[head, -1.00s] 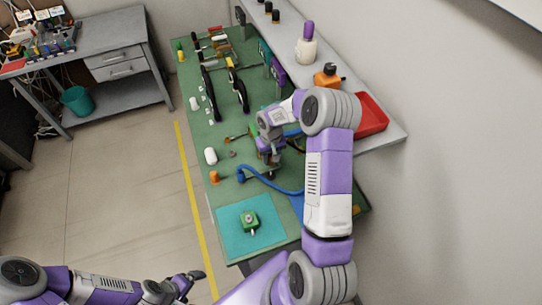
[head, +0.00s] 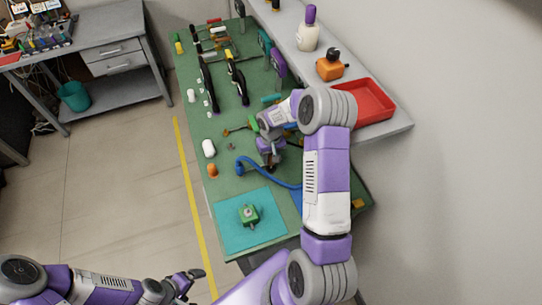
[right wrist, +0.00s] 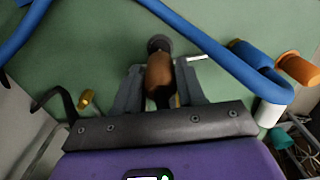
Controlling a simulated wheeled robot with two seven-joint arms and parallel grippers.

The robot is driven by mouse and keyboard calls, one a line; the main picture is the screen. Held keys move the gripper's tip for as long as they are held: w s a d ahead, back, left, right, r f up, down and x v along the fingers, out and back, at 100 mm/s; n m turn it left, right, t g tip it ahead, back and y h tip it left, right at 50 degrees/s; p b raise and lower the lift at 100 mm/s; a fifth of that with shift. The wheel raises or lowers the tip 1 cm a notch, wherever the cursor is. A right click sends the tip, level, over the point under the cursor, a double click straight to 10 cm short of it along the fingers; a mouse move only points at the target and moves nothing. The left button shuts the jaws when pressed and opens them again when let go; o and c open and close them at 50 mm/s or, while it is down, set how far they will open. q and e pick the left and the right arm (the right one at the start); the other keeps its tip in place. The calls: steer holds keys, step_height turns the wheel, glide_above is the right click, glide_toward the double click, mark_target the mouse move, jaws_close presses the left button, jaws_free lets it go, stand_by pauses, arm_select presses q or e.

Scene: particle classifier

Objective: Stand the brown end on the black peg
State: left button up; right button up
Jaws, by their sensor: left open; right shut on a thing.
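My right gripper (head: 270,164) is low over the green bench, beside the blue hose. In the right wrist view its two fingers (right wrist: 160,75) are shut on the brown end (right wrist: 159,72), a short rounded brown piece. A dark round part (right wrist: 158,44) shows at the far tip of the brown end. I cannot tell whether it belongs to the piece or is the black peg below it. My left gripper (head: 194,284) is open and empty, off the bench at lower left.
The blue hose (head: 266,176) curves close by the right gripper. White and orange pieces (head: 212,170) stand on the left edge. A red tray (head: 372,104) sits on the shelf.

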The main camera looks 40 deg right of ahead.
steer(key=shift+b, duration=0.4)
stand_by(1.3)
steer(key=shift+f+b, duration=1.45)
steer(key=shift+f, duration=0.35)
steer(key=o, duration=1.1)
steer(key=shift+o, duration=0.2)
step_height(320, 180, up, 8)
steer(key=shift+f+p, duration=0.15)
steer(key=shift+p, duration=0.25)
